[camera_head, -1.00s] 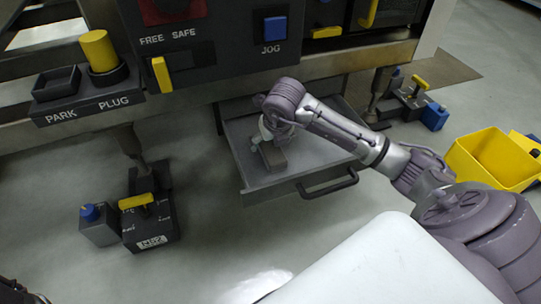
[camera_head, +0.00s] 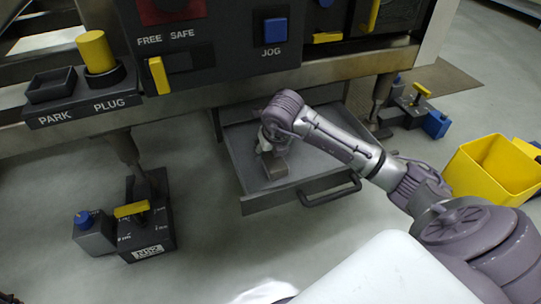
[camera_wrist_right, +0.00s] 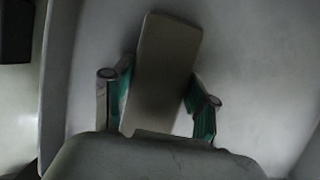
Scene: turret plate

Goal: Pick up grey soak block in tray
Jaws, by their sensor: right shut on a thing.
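The grey soak block (camera_head: 275,166) is in the open grey drawer tray (camera_head: 318,172), toward its left side. In the right wrist view the block (camera_wrist_right: 165,62) is a long grey-brown shape between two green-padded fingers. My right gripper (camera_head: 264,150) is over the tray, with its fingers on the block; it also shows in the right wrist view (camera_wrist_right: 160,103). It is shut on the block. Whether the block touches the tray floor cannot be told. My left gripper is not in view.
The tray's dark handle (camera_head: 330,190) faces front. Above it is the panel with a blue JOG button (camera_head: 275,30). A yellow bin (camera_head: 488,170) stands at right. A dark box with a yellow handle (camera_head: 145,232) stands on the floor at left.

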